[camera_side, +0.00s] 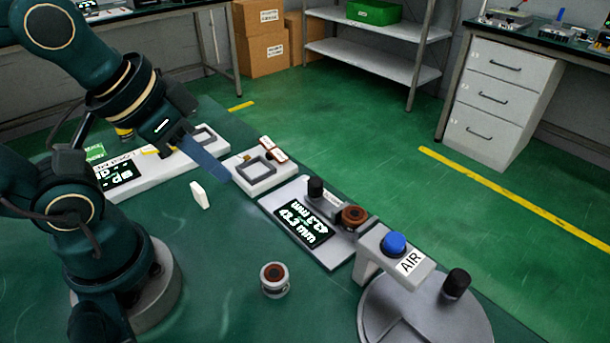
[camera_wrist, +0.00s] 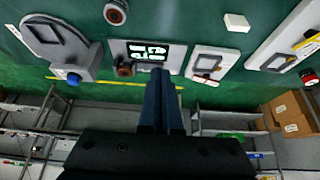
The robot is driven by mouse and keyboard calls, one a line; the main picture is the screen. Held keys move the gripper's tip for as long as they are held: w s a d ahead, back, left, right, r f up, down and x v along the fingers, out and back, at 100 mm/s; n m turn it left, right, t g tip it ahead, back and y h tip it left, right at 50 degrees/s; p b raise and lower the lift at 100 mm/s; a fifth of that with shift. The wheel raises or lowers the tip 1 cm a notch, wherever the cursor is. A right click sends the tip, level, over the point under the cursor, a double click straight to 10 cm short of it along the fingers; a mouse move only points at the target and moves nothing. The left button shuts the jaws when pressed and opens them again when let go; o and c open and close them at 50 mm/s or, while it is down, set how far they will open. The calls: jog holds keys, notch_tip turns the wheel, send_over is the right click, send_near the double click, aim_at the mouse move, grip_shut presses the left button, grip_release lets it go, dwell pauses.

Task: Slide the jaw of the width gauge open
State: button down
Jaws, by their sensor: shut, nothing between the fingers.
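The width gauge is a light plate (camera_side: 332,252) with a lit display (camera_side: 303,223) that seems to read 43.2 mm. A black knob (camera_side: 315,187) stands on a grey part at its back edge, and a brown round piece (camera_side: 354,215) sits to the right of that. In the wrist view the gauge's display (camera_wrist: 147,50) and the brown piece (camera_wrist: 124,69) show; the knob seems hidden behind my fingers. My gripper (camera_side: 224,178) has its blue fingers together and empty, raised up and left of the gauge. The fingertips (camera_wrist: 160,74) overlap the gauge's lower edge in the wrist view.
A white fixture with a square frame (camera_side: 255,171) is left of the gauge. The AIR stand with a blue button (camera_side: 394,243) is close on its right. A brown-topped cylinder (camera_side: 274,280) and a white block (camera_side: 200,195) stand on open green table.

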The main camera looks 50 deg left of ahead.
jog(key=c, duration=1.1)
grip_release()
jog(key=o, duration=0.5)
jog(key=shift+w+r, duration=0.1)
jog(key=shift+r, duration=0.25)
jog(key=shift+o, duration=0.3)
jog(key=w+r+n, duration=0.1)
jog(key=w+r, duration=0.2)
jog(key=w, duration=0.2)
jog(key=shift+w+r+g, duration=0.25)
jog(key=shift+g, duration=0.05)
jog(key=n+g, duration=0.2)
jog(key=g, duration=0.1)
send_near(316, 180)
jog(key=f, duration=0.2)
jog(key=w+f+g, duration=0.1)
jog(key=f+g, duration=0.1)
jog(key=f, duration=0.1)
jog(key=shift+w+f, duration=0.3)
jog(key=shift+f, duration=2.5)
